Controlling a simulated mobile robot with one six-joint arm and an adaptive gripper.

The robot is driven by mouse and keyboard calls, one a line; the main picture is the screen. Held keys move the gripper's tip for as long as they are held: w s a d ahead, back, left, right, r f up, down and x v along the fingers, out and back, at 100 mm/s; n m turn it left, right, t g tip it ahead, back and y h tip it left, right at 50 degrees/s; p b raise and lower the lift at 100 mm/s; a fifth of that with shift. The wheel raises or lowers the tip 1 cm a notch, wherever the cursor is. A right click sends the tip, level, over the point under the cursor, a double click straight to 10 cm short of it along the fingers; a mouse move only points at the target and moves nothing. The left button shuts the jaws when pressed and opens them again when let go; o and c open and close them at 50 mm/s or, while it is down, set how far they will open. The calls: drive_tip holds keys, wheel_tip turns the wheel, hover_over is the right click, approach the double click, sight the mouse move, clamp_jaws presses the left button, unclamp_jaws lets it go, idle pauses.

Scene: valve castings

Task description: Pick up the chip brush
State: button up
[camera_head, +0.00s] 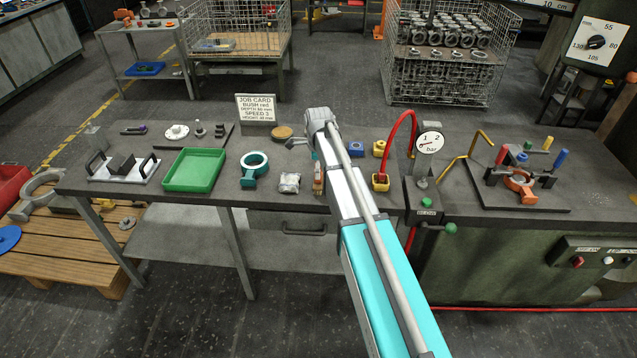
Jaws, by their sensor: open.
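What looks like the chip brush (318,178), a small narrow thing in red-brown and pale tones, lies on the workbench (225,212) near its front edge. It is just left of my arm, which covers part of the bench beside it. My arm runs from the lower right up to a grey joint above the back of the bench.
Left of the brush are a clear bag (289,183), a teal ring casting (253,168) and a green tray (194,170). A tan disc (283,132) lies behind. A job card (255,107) stands at the back. Right of my arm are a red hose (398,122) and pressure gauge (429,143).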

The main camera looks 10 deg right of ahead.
drive_tip(key=shift+f+b, duration=0.65)
drive_tip(key=shift+f, duration=0.35)
drive_tip(key=c, duration=1)
drive_tip(key=shift+r, duration=0.2)
wheel_tip(320, 180, up, 3)
drive_tip(key=p, duration=0.3)
drive_tip(key=s+r+p, duration=0.3)
drive_tip(key=s, duration=0.1)
drive_tip(key=s+r+p, duration=0.3)
drive_tip(key=s, duration=0.2)
drive_tip(key=s+r+p, duration=0.3)
drive_tip(key=s+p, duration=0.1)
drive_tip(key=s, duration=0.1)
drive_tip(key=shift+d+r, duration=0.1)
drive_tip(key=shift+r, duration=0.25)
